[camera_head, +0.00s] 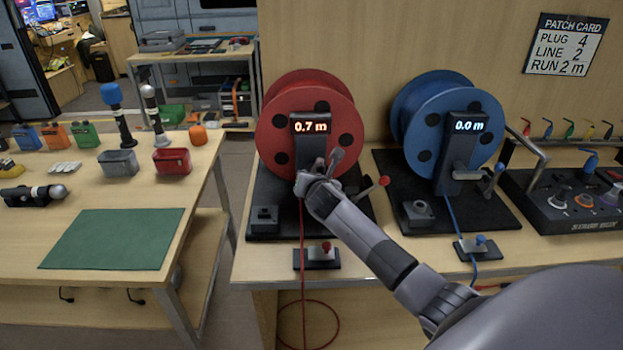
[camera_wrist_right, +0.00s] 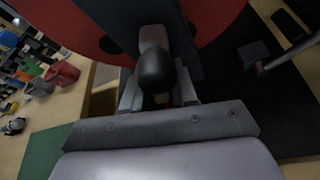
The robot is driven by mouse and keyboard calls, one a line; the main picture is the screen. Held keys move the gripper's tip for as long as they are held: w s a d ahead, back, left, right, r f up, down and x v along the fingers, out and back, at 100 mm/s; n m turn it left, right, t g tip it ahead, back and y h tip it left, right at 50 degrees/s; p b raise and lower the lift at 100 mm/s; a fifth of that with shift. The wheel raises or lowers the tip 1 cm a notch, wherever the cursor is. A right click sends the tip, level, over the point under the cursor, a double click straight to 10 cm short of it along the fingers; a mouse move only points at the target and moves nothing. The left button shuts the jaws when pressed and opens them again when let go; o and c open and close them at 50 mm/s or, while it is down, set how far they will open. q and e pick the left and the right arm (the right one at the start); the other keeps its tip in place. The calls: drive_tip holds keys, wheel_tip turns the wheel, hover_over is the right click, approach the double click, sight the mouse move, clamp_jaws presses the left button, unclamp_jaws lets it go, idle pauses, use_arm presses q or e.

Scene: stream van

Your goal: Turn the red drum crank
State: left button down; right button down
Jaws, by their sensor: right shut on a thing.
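My right gripper (camera_head: 325,172) is at the front of the red drum's post, over the crank. The wrist view shows the crank's dark rounded handle (camera_wrist_right: 155,68) between the fingers of my right gripper (camera_wrist_right: 157,92), which are shut on it. In the head view the gripper hides most of the crank. A red-knobbed lever (camera_head: 384,181) sticks out just right of the gripper. My left gripper is not in view.
A blue drum (camera_head: 447,115) showing 0.0 m stands to the right. A red cable (camera_head: 302,235) runs down past a small red-knobbed block (camera_head: 318,257). A patch card (camera_head: 565,44) reads plug 4, line 2, run 2 m. A side table holds a green mat (camera_head: 113,238).

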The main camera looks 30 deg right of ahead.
drive_tip(key=shift+f+n+g+h, duration=0.15)
drive_tip(key=shift+n+g+h, duration=0.7)
drive_tip(key=shift+n, duration=0.85)
idle(1.9)
drive_tip(key=shift+n+g+h, duration=0.35)
drive_tip(key=shift+n+h, duration=1)
drive_tip(key=shift+n, duration=0.55)
idle(2.5)
